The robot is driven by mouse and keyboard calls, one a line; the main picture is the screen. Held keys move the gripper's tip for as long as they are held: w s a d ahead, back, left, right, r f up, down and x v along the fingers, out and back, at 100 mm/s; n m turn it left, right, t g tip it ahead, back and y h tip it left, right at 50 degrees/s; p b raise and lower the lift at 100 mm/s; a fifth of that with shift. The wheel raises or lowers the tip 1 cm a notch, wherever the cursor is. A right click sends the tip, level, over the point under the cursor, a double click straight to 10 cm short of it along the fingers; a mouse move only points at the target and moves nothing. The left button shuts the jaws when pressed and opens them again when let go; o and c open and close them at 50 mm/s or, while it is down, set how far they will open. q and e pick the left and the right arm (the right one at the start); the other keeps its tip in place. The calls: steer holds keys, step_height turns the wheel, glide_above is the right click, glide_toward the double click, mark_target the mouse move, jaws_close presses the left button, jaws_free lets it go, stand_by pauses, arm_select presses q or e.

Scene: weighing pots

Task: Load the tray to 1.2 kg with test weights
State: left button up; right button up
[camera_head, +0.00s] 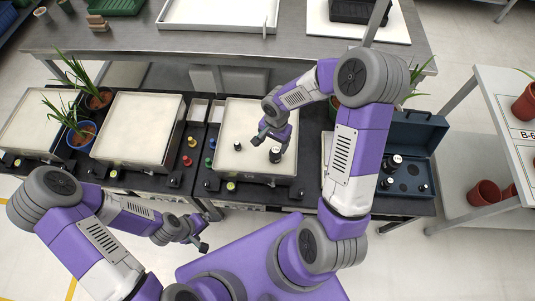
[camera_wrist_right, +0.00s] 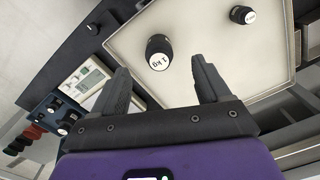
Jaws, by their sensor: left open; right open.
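A white-topped tray (camera_head: 226,168) stands in the middle of the bench. On it are a black 1 kg weight (camera_head: 275,156) and a smaller dark weight (camera_head: 237,146). My right gripper (camera_head: 269,142) is open over the tray, close to the 1 kg weight. In the right wrist view the 1 kg weight (camera_wrist_right: 158,52) shows between and beyond the open fingers (camera_wrist_right: 160,72); I cannot tell if they touch it. The smaller weight (camera_wrist_right: 238,14) is near the top of that view. My left gripper (camera_head: 197,241) is open and empty in front of the bench.
A blue case (camera_head: 420,133) with several weights (camera_head: 395,162) is at the right, partly behind my right arm. A display unit (camera_wrist_right: 88,80) shows in the wrist view. Small coloured pieces (camera_head: 192,142) stand left of the tray. Another tray (camera_head: 135,130) and potted plants (camera_head: 83,135) are further left.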

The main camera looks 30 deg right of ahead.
steer(key=s+a+f+n+y, duration=0.3)
steer(key=s+a+f+n, duration=0.5)
steer(key=s+a+f, duration=0.5)
steer(key=shift+f+n+t+y, duration=0.3)
steer(key=shift+f+y, duration=0.05)
steer(key=shift+y, duration=0.05)
steer(key=shift+a, duration=0.1)
